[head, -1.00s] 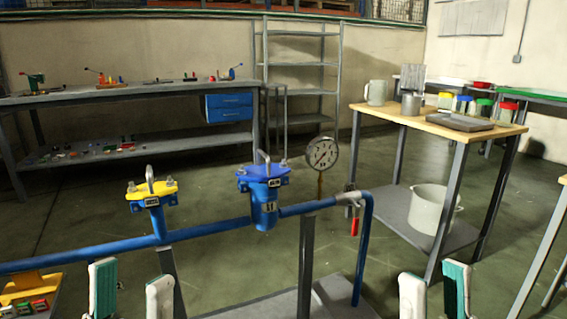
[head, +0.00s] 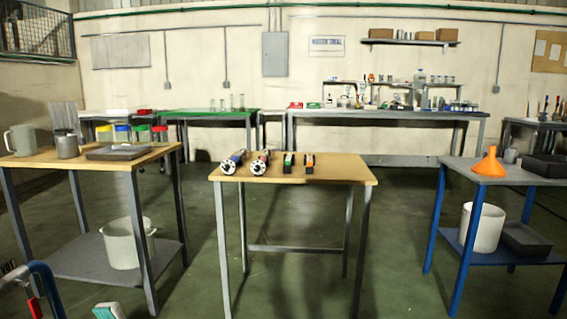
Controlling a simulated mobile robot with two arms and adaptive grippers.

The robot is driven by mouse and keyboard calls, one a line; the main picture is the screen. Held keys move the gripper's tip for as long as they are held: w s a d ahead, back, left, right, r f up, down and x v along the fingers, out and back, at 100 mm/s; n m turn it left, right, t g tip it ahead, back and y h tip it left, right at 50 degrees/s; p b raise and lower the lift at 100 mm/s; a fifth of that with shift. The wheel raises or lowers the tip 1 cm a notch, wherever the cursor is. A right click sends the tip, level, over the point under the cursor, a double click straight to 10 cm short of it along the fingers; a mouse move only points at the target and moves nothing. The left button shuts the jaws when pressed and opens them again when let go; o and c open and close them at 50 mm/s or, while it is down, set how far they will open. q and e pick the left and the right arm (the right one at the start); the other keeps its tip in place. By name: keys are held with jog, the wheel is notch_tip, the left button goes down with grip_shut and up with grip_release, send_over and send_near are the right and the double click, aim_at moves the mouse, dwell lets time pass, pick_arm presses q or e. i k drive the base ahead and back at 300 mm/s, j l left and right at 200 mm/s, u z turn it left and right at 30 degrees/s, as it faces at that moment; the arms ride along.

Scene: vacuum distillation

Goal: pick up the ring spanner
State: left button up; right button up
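No ring spanner can be made out in the head view. A wooden-topped table (head: 330,171) stands in the middle, with two dark tool-like items with round silver ends on it, one with blue (head: 232,162) and one with red (head: 260,163). Two small dark items lie to their right, one with green (head: 288,164) and one with orange (head: 309,163). One white and green fingertip, probably of my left gripper (head: 108,312), shows at the bottom left edge; the rest is cut off. My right gripper is out of view.
A wooden-topped table (head: 60,162) with mugs, jars and a tray stands left. A blue-legged table (head: 520,177) with an orange funnel (head: 489,161) stands right. Blue pipe (head: 45,285) is at lower left. Floor (head: 395,260) between the tables is clear.

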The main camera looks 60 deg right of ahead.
aim_at(287, 162)
jog(key=z, duration=1.8)
